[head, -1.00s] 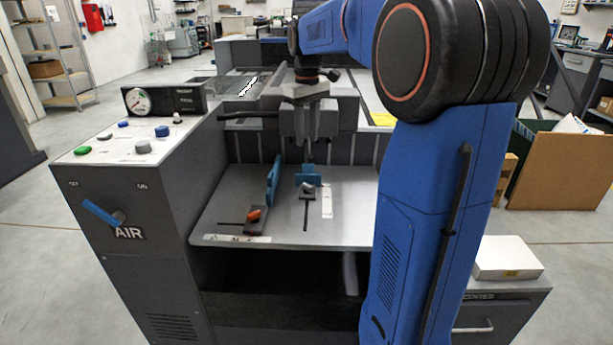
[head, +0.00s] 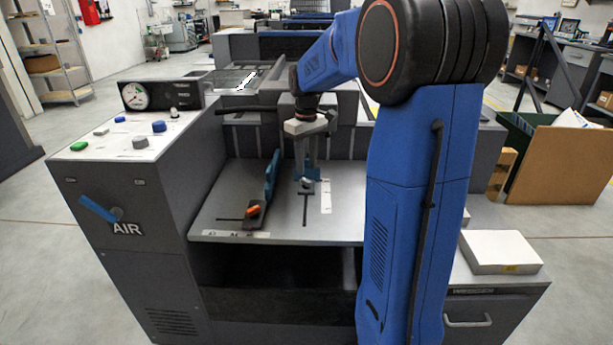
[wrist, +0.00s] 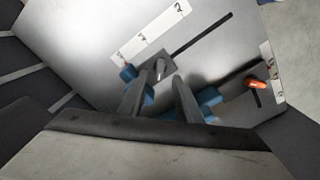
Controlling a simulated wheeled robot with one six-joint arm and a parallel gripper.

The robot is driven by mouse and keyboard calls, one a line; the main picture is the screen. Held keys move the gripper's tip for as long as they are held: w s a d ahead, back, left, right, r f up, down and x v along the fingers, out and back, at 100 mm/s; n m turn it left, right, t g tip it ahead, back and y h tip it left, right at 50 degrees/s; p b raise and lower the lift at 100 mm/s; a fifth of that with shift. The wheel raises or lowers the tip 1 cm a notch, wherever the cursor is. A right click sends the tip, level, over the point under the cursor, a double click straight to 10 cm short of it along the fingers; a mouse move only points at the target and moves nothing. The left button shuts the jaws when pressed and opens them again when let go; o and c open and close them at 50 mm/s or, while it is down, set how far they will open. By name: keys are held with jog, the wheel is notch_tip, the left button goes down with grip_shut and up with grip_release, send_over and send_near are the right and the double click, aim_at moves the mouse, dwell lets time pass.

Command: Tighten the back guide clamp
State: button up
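The back guide (head: 312,184) is a blue block on the grey feed table (head: 340,222); in the wrist view it is partly hidden behind my fingers. Its clamp (head: 306,188) is a dark block with a small grey lever, at the end of a dark slot. In the wrist view the grey lever (wrist: 160,69) shows just beyond my fingertips, roughly in line with the gap between them. My gripper (head: 306,174) points down over the back guide. In the wrist view its two fingers (wrist: 163,80) are apart with nothing visibly held. Contact with the lever cannot be told.
A side guide (head: 271,175) stands to the left, with an orange-lever clamp (head: 253,212) on the table. White scale strips lie beside the slots. The control panel (head: 132,137) with coloured knobs and a gauge rises at left. The table's front right is clear.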

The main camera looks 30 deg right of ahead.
aim_at(307, 180)
jog(key=shift+f, duration=2.45)
jog(key=shift+c, duration=0.7)
grip_shut()
